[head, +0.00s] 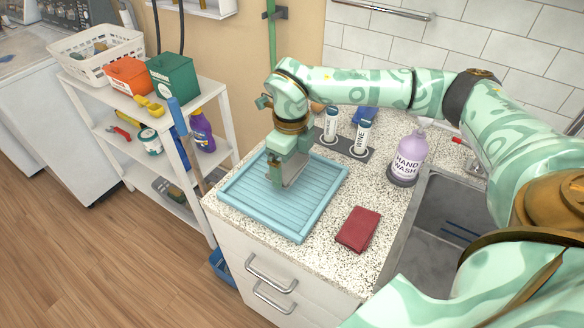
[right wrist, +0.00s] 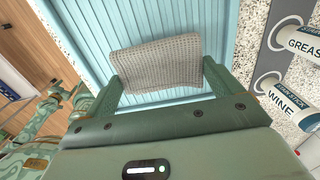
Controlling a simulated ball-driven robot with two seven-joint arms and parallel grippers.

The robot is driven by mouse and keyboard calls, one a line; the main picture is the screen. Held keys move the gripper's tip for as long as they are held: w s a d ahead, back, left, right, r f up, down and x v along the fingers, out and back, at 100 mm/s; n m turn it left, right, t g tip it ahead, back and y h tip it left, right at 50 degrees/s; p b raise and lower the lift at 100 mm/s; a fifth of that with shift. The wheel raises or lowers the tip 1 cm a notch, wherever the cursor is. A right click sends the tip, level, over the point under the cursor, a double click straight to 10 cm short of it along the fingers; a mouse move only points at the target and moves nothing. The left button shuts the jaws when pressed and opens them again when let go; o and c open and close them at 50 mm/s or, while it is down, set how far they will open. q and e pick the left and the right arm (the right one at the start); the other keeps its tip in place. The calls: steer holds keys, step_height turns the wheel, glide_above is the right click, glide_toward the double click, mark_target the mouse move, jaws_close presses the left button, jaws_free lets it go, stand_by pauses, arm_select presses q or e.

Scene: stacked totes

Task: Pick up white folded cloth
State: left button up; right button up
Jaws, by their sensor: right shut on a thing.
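The folded cloth (right wrist: 157,62) shows pale grey-beige with a waffle weave in the right wrist view. It lies between the two fingers of my right gripper (right wrist: 162,84), which is shut on it. In the head view my right gripper (head: 287,178) points down over the ribbed light blue tray (head: 246,206) on the counter, and hides most of the cloth. I cannot tell whether the cloth still touches the tray. My left gripper is not in view.
A folded red cloth (head: 358,229) lies on the speckled counter right of the tray. Two labelled bottles (head: 362,137) stand behind, with a purple hand wash bottle (head: 408,158) beside the sink (head: 436,228). A white shelf cart (head: 160,180) stands at left.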

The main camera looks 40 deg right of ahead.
steer(key=s+a+r+p, duration=0.2)
steer(key=s+a+r, duration=0.6)
steer(key=a+r, duration=0.1)
steer(key=shift+s+a+r, duration=0.3)
steer(key=shift+s+a, duration=0.05)
steer(key=shift+a, duration=0.55)
